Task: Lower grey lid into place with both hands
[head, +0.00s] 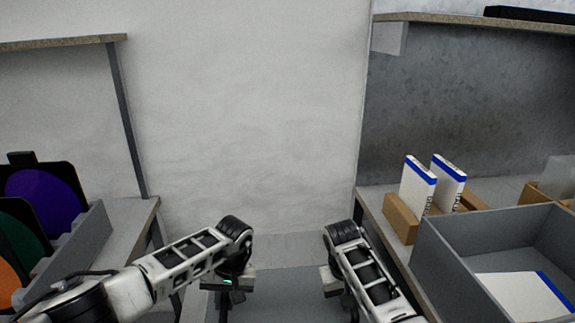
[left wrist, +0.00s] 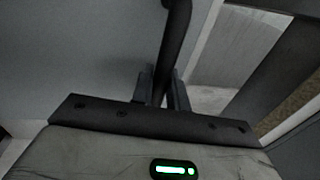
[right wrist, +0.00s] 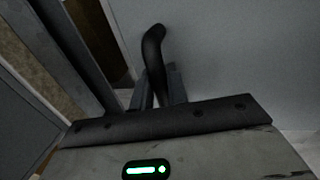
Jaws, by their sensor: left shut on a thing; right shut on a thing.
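The grey lid (head: 285,297) shows as a flat panel between my two arms at the bottom of the head view; its near part is cut off. It also fills the left of the left wrist view (left wrist: 80,60) and the right of the right wrist view (right wrist: 240,60). My left gripper (head: 226,288) is shut on a black bar handle (left wrist: 176,45). My right gripper (head: 340,288) is shut on another black handle (right wrist: 154,55). The fingertips are hidden in the head view. What lies under the lid, and whether it touches anything, I cannot tell.
On the left, a grey rack (head: 85,245) holds round coloured filters in black frames. On the right bench stand white-and-blue boxes (head: 417,188) in a brown holder and a grey bin (head: 455,270) with a white-and-blue item inside. A pale wall (head: 240,120) is behind.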

